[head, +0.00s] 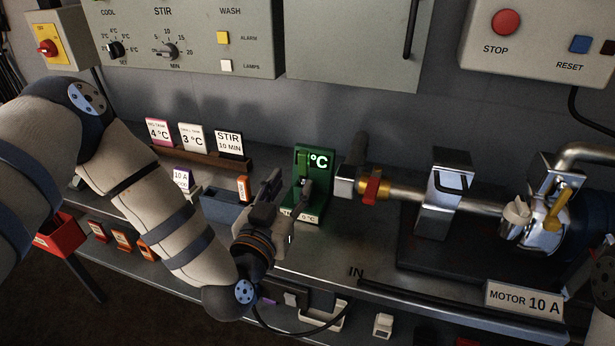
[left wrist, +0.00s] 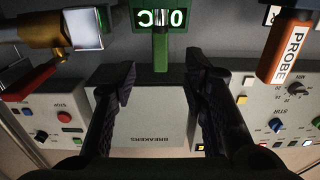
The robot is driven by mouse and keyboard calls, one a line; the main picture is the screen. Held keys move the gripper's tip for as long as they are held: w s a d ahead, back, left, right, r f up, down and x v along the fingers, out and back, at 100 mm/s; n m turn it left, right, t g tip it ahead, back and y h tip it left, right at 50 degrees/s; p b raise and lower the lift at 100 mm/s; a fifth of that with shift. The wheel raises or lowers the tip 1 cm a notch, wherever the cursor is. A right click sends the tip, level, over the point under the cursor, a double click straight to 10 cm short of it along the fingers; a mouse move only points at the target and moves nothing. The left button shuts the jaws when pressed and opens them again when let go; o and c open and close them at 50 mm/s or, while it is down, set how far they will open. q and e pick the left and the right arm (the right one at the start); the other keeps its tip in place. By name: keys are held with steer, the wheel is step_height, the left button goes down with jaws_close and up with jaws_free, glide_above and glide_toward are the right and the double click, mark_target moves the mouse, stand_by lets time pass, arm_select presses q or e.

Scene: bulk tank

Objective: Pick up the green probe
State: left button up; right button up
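The green probe (left wrist: 160,51) stands at a green stand with a lit °C display (head: 320,160), at the back of the steel bench. Its green handle shows at the top middle of the left wrist view, below the display. My left gripper (head: 290,187) is just in front of the stand in the head view. In the left wrist view its two dark fingers (left wrist: 160,85) are spread wide and empty, with the handle lined up between them, beyond the tips. I see no contact. My right gripper cannot be made out.
An orange probe (left wrist: 290,50) stands to one side; it also shows in the head view (head: 242,188). A pipe with a red-handled valve (head: 372,187) is close right of the stand. Label cards (head: 192,138) stand left. Control boxes (head: 190,40) hang on the wall behind.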

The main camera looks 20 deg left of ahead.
mark_target(302, 168)
arm_select(q)
steer(key=w, duration=0.8)
steer(key=shift+w+f+b, duration=0.15)
steer(key=shift+w+b, duration=0.15)
steer(key=shift+b, duration=0.05)
steer(key=shift+d, duration=0.1)
jaws_close()
